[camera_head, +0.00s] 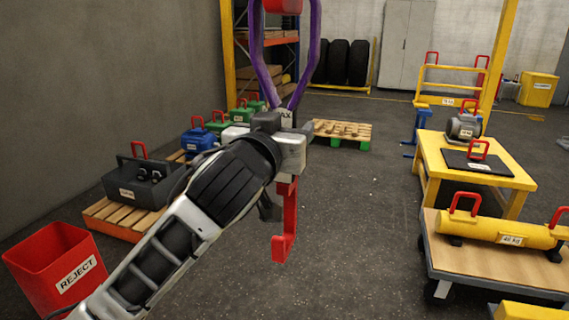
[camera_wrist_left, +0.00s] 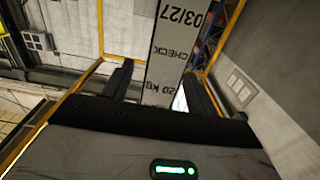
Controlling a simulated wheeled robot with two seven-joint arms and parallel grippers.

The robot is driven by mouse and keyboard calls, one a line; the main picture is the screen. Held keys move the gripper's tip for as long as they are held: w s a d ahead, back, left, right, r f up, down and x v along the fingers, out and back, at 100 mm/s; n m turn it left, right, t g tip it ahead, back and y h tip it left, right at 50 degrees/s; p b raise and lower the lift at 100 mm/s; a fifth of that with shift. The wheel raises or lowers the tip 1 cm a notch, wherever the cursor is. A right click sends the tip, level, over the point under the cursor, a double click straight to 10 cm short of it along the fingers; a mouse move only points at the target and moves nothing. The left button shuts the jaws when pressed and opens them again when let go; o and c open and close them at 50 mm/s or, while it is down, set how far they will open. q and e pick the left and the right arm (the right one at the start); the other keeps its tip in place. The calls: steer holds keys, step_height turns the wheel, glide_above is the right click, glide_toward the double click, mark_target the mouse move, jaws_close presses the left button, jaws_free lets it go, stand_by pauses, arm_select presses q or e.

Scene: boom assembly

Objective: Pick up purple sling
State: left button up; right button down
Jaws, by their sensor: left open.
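The purple sling (camera_head: 314,48) hangs as a loop from a red part (camera_head: 283,5) at the top of the head view. Its two legs come down to a grey tag (camera_head: 287,116) just above my left gripper (camera_head: 284,132). In the left wrist view the open fingers (camera_wrist_left: 158,80) stand on either side of a grey tag face (camera_wrist_left: 175,45) marked 03/27, CHECK and 20 KG. I cannot tell whether they touch it. A red hook-shaped part (camera_head: 290,225) shows below the gripper, its upper end hidden. My right gripper is not in view.
A red reject bin (camera_head: 45,275) stands at the lower left, near a pallet (camera_head: 115,220) with a grey toolbox (camera_head: 147,180). A yellow table (camera_head: 510,172) and a cart (camera_head: 490,265) with a yellow cylinder (camera_head: 495,230) stand at right. The middle floor is clear.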

arm_select(q)
jaws_close()
stand_by(1.4)
steer(key=shift+r, duration=0.2)
